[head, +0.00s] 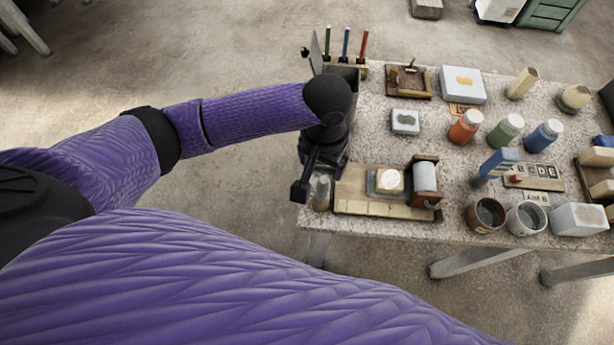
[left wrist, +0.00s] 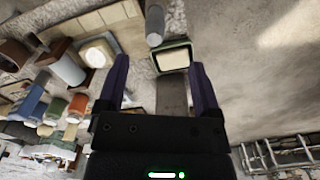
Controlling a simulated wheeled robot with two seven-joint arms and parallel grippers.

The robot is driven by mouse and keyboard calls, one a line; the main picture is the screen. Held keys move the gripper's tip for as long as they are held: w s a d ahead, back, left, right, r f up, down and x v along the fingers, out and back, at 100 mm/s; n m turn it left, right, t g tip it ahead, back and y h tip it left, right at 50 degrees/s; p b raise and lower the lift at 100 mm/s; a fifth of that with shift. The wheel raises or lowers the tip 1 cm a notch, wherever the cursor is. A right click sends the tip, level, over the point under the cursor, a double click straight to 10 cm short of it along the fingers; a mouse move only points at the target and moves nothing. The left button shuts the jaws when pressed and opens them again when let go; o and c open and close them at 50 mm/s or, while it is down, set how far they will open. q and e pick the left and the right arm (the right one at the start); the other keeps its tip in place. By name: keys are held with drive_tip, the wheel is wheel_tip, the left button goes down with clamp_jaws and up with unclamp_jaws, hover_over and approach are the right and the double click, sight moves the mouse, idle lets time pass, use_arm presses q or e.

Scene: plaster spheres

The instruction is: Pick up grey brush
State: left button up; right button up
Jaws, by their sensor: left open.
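A flat grey strip (left wrist: 172,95), which looks like the brush's handle, lies between my left fingers in the left wrist view. It meets a green-rimmed block with a pale face (left wrist: 173,59); I cannot tell for sure that they are one piece. My left gripper (left wrist: 158,64) is open, with a purple finger on each side and no visible grip on anything. In the head view my left gripper (head: 318,168) is over the table's left edge and hides what is under it. My right gripper is not in view.
The speckled table (head: 385,140) is crowded. Paint bottles (head: 466,127) and mugs (head: 486,214) are further right. Bare floor lies left.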

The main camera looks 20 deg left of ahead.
sight(324, 180)
use_arm(q)
drive_tip(key=f+b, duration=0.1)
drive_tip(key=f, duration=0.2)
drive_tip(key=f+b, duration=0.1)
drive_tip(key=f, duration=0.2)
drive_tip(key=f+b, duration=0.1)
drive_tip(key=f, duration=0.2)
drive_tip(key=shift+w+d+f, duration=0.15)
drive_tip(key=shift+d+f, duration=0.05)
drive_tip(key=shift+d, duration=0.15)
drive_tip(key=shift+r, duration=0.1)
drive_tip(key=shift+c, duration=0.4)
clamp_jaws()
